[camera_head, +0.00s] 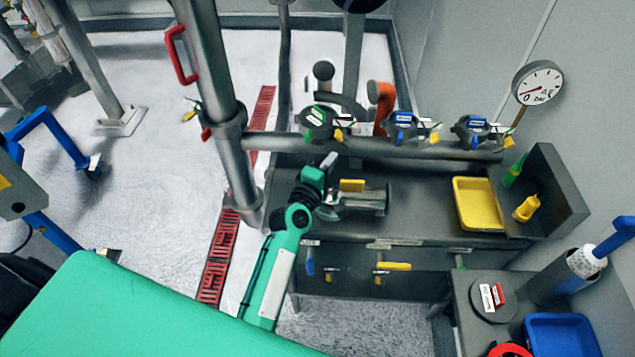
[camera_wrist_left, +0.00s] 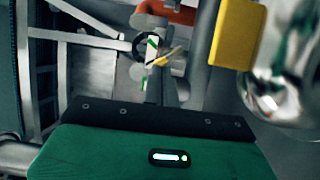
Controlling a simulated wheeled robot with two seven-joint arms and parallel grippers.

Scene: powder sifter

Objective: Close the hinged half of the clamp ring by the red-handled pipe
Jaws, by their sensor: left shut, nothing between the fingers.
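The grey pipe (camera_head: 212,62) with a red handle (camera_head: 180,55) stands left of the bench in the head view. The nearest round black fitting with a green-and-white face and a yellow tab (camera_head: 320,122) is on the horizontal pipe; I take it as the clamp ring. I cannot tell how far its hinged half stands open. It also shows, small, in the left wrist view (camera_wrist_left: 150,47). My left gripper (camera_head: 330,161) is shut and empty, below and apart from this fitting. A shiny metal cylinder with a yellow block (camera_head: 352,186) lies just right of my wrist. My right gripper is out of view.
Two similar fittings (camera_head: 404,127) (camera_head: 474,130) sit further right on the horizontal pipe (camera_head: 370,147). An orange handle (camera_head: 382,104) rises behind it. A yellow tray (camera_head: 480,181) lies on the bench's right side. Bench space between tray and metal cylinder is clear.

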